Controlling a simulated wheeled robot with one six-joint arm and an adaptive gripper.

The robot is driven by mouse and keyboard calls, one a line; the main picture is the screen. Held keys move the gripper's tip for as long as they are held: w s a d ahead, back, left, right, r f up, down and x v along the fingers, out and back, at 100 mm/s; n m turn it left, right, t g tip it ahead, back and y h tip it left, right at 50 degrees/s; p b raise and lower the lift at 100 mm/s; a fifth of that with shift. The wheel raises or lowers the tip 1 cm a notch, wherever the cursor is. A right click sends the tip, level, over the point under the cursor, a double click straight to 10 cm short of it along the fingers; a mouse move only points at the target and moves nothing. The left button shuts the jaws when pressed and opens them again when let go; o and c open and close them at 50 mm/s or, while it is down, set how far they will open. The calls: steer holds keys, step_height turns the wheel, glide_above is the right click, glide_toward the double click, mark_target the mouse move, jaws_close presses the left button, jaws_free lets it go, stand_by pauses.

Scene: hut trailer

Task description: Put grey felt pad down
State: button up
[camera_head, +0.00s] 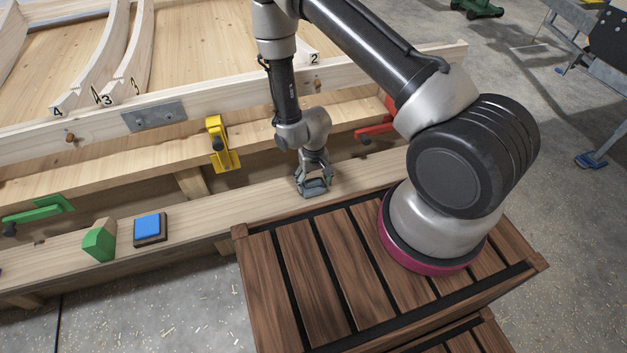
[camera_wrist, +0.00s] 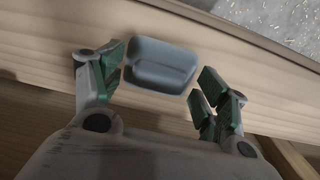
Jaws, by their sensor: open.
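The grey felt pad (camera_wrist: 160,65) is a small blue-grey block with rounded corners, seen in the wrist view. It appears to lie on the light wooden beam, between and just beyond my fingertips. My gripper (camera_wrist: 161,82) is open, with green-padded fingers on either side of the pad and visible gaps between. In the head view my gripper (camera_head: 315,188) points down at the front beam (camera_head: 270,205), close above its surface. The pad is mostly hidden by the fingers there.
A blue block on a dark base (camera_head: 149,228) and a green wedge (camera_head: 99,243) stand on the beam to the left. A yellow clamp (camera_head: 222,146), a red clamp (camera_head: 375,131) and a green clamp (camera_head: 38,210) are along the bench. Bare beam lies left of my gripper.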

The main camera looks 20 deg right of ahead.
step_height(320, 180, up, 13)
step_height(320, 180, up, 9)
glide_above(313, 181)
steer(key=w+d, duration=0.2)
steer(key=s+d+r+t, duration=0.1)
steer(key=d+r, duration=0.1)
steer(key=r, duration=0.6)
steer(key=s+d+r+t, duration=0.1)
steer(key=d+r, duration=0.2)
steer(key=r, duration=0.4)
steer(key=s+d+r+t, duration=0.1)
steer(key=s+d+r, duration=0.3)
steer(key=s+r, duration=0.5)
steer(key=s+d+r+t, duration=0.1)
steer(key=s+d+r, duration=0.3)
steer(key=s+r, duration=0.5)
steer(key=shift+s, duration=0.55)
steer(key=shift+o, duration=0.4)
